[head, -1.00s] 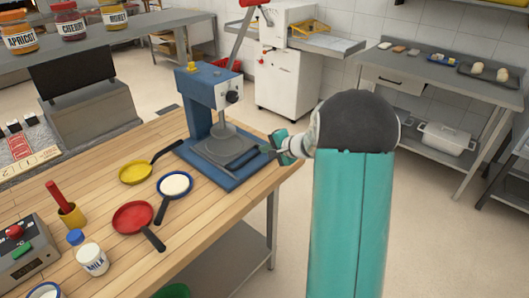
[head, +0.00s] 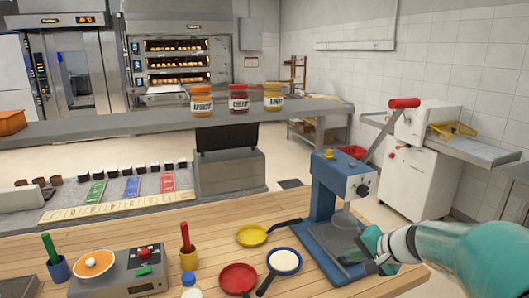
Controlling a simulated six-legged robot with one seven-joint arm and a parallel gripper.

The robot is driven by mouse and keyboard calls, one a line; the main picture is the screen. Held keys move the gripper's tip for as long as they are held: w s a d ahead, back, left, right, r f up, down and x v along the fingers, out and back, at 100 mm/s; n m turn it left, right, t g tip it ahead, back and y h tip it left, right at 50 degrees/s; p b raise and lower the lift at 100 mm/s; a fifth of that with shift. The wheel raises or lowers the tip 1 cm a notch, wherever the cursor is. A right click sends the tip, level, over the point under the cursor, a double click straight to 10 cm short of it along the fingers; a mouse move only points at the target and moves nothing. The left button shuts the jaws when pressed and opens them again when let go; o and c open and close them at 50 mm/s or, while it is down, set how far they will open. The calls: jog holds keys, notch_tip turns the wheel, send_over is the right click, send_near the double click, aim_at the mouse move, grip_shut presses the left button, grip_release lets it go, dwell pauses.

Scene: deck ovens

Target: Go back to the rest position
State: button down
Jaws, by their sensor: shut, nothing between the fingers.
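My gripper (head: 347,262) shows at the lower right, at the end of my teal and white arm. It is shut and empty, and its dark fingers point left in front of the blue press (head: 327,190). The fingers overlap the press base in the picture; I cannot tell whether they touch it. My forearm reaches in from the right edge and hides the table's right end.
The wooden table (head: 200,222) holds a yellow pan (head: 251,235), a red pan (head: 238,278), a blue-rimmed pan (head: 284,261) and a grey control box (head: 118,272). Behind it, jars stand on a grey counter. Open floor lies before the white machine (head: 415,165).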

jog(key=s+a+r+n+g+h, duration=0.1)
jog(key=s+a+r+n+h, duration=0.1)
jog(key=s, duration=1)
jog(key=s+a+r+n+g+h, duration=0.1)
jog(key=s+a+n+h, duration=0.2)
jog(key=s, duration=0.9)
jog(key=shift+s+a+r+n+h, duration=0.3)
jog(key=shift+a+r+n+h, duration=0.1)
jog(key=shift+a+n, duration=0.9)
jog(key=shift+d, duration=0.1)
